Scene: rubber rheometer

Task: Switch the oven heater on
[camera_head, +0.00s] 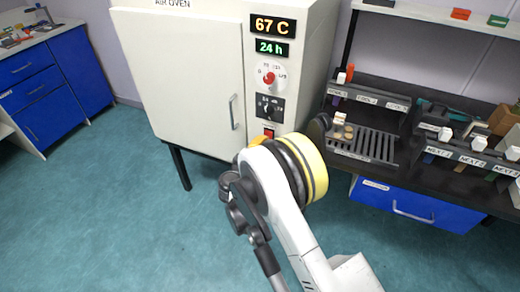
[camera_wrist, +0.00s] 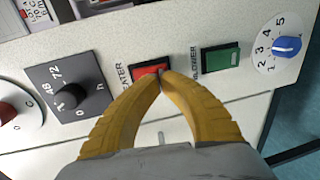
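The air oven (camera_head: 195,75) is a white cabinet with its door closed. Its displays read 67 C and 24 h. The red heater switch (camera_wrist: 150,72) is on the oven panel, its label partly covered by a finger; in the head view the red switch (camera_head: 268,133) shows just above my arm. My gripper (camera_wrist: 162,74) has yellow fingers with their tips together over the right part of the heater switch, nothing visible between them. I cannot tell whether the tips touch it or whether the switch is on. In the head view the fingers are mostly hidden by my arm.
A green blower switch (camera_wrist: 221,58) and a blue-knobbed dial (camera_wrist: 286,46) lie right of the heater switch. A black timer knob (camera_wrist: 68,95) and a red knob (camera_wrist: 8,112) lie left. A dark bench with racks (camera_head: 365,145) stands right of the oven.

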